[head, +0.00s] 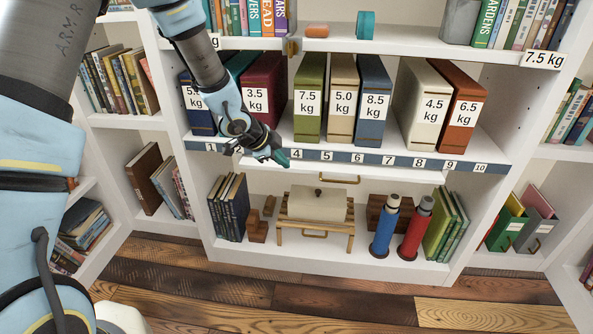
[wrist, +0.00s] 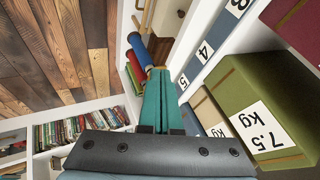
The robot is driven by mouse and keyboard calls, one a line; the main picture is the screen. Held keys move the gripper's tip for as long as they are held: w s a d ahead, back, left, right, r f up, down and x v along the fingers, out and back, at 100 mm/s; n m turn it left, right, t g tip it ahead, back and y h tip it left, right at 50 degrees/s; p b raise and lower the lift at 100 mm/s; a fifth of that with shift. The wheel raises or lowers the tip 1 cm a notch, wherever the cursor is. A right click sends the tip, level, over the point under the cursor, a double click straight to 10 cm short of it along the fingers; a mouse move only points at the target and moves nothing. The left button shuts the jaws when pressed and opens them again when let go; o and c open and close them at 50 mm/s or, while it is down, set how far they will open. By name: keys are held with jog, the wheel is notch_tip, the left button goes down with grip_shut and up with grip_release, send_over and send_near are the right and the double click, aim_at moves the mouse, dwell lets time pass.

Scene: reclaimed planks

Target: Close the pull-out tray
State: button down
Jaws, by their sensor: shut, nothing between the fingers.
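The pull-out tray (head: 400,176) looks like a white panel just under the numbered strip of the shelf, with a brass handle (head: 340,180) on its front. How far out it stands is hard to tell.
Weight-labelled binders (head: 310,98) stand on the shelf above. The plank floor (head: 330,300) in front is clear.

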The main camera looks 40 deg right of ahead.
aim_at(296, 169)
jog(key=x, duration=0.3)
jog(key=w+x, duration=0.1)
jog(key=x, duration=0.2)
jog(key=p+x, duration=0.1)
jog(key=x, duration=0.3)
jog(key=shift+w+d+r, duration=0.1)
jog(key=shift+w+d, duration=0.1)
jog(key=shift+w, duration=0.2)
jog(key=shift+w+d, duration=0.25)
jog(key=shift+d, duration=0.05)
